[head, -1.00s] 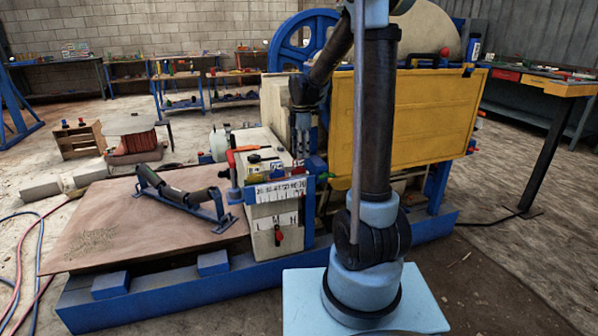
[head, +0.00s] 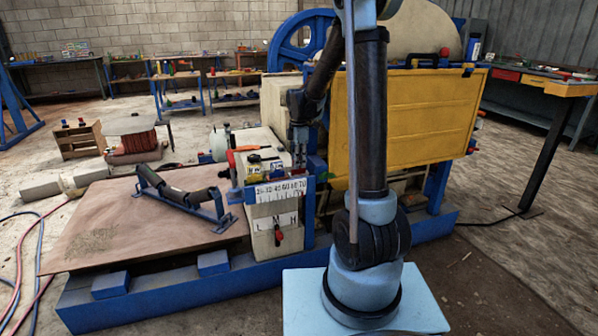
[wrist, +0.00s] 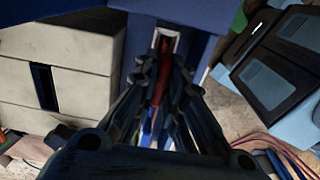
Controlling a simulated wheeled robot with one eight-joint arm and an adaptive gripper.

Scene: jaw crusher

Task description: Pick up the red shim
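In the wrist view a narrow red strip (wrist: 161,75), which looks like the red shim, stands in a pale-edged slot of a blue part (wrist: 185,20). My gripper (wrist: 162,68) points at the slot, one finger on each side of the strip. The fingers look parted, with a small gap to the red; contact cannot be made out. In the head view my gripper (head: 300,158) hangs beside the blue post, behind the white scale panel; the shim cannot be made out there.
The white scale panel (head: 281,190) and a tool with a red handle (head: 243,149) are close on the left. The large yellow guard (head: 430,115) stands to the right. A roller frame (head: 185,197) lies on the brown board (head: 110,225).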

